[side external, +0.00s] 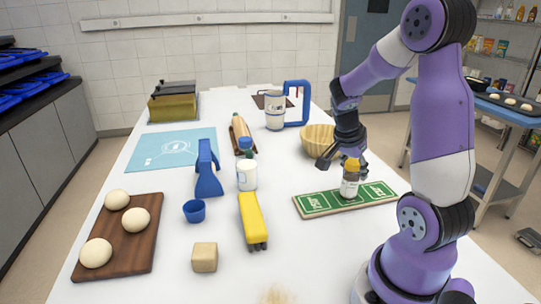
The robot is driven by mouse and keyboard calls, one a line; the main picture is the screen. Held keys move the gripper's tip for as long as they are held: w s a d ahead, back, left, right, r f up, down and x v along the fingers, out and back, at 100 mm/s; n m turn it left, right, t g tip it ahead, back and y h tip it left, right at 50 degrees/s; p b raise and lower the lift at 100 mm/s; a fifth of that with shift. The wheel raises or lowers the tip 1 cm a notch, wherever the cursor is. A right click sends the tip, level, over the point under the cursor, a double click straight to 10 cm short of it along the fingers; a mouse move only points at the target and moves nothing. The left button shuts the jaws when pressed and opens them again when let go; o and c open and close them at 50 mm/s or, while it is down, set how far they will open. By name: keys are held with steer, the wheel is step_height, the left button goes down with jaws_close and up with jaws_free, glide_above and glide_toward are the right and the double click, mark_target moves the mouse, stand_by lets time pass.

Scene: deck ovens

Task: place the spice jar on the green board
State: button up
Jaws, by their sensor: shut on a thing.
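The spice jar (349,185) is a small white jar with a yellow-orange lid. It stands upright at the green board (315,203), over its middle. My gripper (352,160) comes down from above and is shut on the jar around its lid. The green board lies flat on the white table at the right, with white lettering and a pale edge. The jar's base looks to be at the board's surface, but I cannot tell for sure whether it touches.
A wooden bowl (316,140) stands just behind my gripper. Dough balls lie on a brown board (140,255). The table front between is partly clear.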

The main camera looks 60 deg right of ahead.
steer(key=shift+f, duration=0.1)
steer(key=o, duration=1.2)
steer(key=shift+o, duration=0.2)
steer(key=w+a+r+n, duration=0.15)
steer(key=a+r, duration=0.35)
steer(key=r, duration=0.6)
steer(key=w+a+n+t+y, duration=0.2)
steer(key=a+n+t+y, duration=0.2)
steer(key=a+n, duration=1.6)
steer(key=t, duration=0.3)
steer(key=shift+w+a+f+y, duration=0.15)
steer(key=shift+w+y, duration=0.05)
steer(key=shift+y, duration=0.1)
